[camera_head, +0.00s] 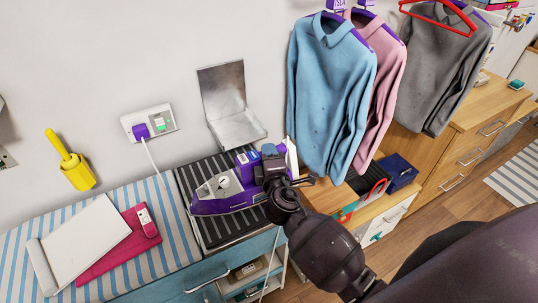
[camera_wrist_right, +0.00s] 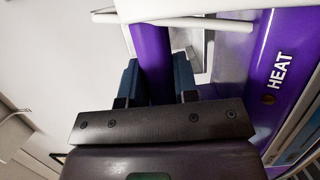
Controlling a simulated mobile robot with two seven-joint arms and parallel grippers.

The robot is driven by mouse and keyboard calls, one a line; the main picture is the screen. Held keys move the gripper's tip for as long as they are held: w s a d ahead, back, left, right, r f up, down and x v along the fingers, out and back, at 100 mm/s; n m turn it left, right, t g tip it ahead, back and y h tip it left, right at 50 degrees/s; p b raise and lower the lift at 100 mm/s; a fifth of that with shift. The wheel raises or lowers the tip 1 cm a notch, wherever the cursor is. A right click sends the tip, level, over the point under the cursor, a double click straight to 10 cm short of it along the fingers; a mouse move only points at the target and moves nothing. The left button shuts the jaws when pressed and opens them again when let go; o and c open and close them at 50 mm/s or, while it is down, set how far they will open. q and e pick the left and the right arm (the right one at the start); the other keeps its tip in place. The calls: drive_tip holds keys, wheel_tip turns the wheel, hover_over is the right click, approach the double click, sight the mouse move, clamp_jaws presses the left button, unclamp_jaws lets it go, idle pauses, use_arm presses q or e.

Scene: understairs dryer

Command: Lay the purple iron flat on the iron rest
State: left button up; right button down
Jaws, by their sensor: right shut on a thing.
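The purple iron (camera_head: 226,192), with a grey top and a white cord, is over the dark ribbed pad (camera_head: 215,237), its nose pointing left. I cannot tell whether its sole touches the pad. The pad looks like the iron rest. My right gripper (camera_head: 270,165) is shut on the iron's handle at its right end. In the right wrist view, its two dark blue fingers (camera_wrist_right: 157,85) sit on either side of the purple handle (camera_wrist_right: 152,50), with the purple body (camera_wrist_right: 255,85) marked HEAT to the right. My left gripper is not in view.
A bent metal plate (camera_head: 225,90) is on the wall behind the pad. A purple plug (camera_head: 141,131) is in the wall socket. A striped cover (camera_head: 160,250), white board (camera_head: 85,245) and pink folder (camera_head: 120,260) lie left. Shirts (camera_head: 330,95) hang right.

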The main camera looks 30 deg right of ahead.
drive_tip(key=shift+f+b, duration=2.55)
drive_tip(key=shift+b, duration=0.05)
drive_tip(key=shift+f+b, duration=0.75)
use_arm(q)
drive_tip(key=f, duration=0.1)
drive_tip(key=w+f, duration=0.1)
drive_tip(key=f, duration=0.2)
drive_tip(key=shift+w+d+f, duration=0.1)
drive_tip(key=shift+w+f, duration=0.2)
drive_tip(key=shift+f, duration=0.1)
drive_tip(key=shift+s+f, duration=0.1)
use_arm(e)
drive_tip(key=shift+f, duration=0.2)
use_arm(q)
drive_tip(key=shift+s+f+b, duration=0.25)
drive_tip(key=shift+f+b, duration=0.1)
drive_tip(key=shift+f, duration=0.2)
use_arm(e)
drive_tip(key=shift+f, duration=0.15)
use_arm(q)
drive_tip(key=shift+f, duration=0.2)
use_arm(e)
drive_tip(key=shift+f, duration=0.2)
